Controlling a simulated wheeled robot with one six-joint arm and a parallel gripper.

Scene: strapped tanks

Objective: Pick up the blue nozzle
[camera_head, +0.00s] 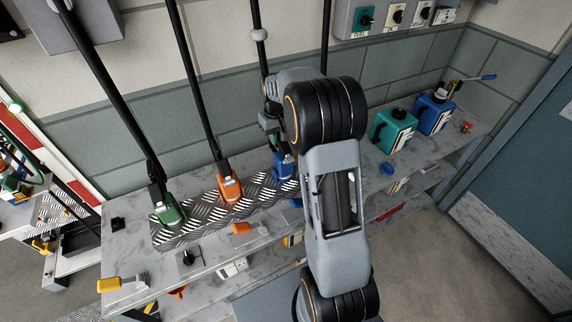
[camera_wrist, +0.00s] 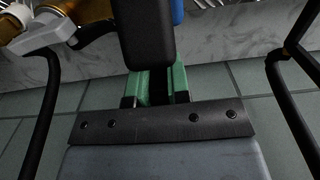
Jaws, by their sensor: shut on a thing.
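The blue nozzle (camera_head: 283,166) is over the right end of the diamond-plate strip (camera_head: 198,221), just below my gripper (camera_head: 277,150). My gripper is shut on the blue nozzle. I cannot tell whether the nozzle touches the strip. The orange nozzle (camera_head: 229,187) and green nozzle (camera_head: 169,211) stand on the strip to the left, each under a dark hose.
A teal tank (camera_head: 392,130) and a blue tank (camera_head: 434,113) stand on the bench to the right. A yellow-handled tool (camera_head: 117,284) and an orange item (camera_head: 241,228) lie near its front edge. In the wrist view, brass parts (camera_wrist: 100,10) and dark hoses (camera_wrist: 300,95) are close.

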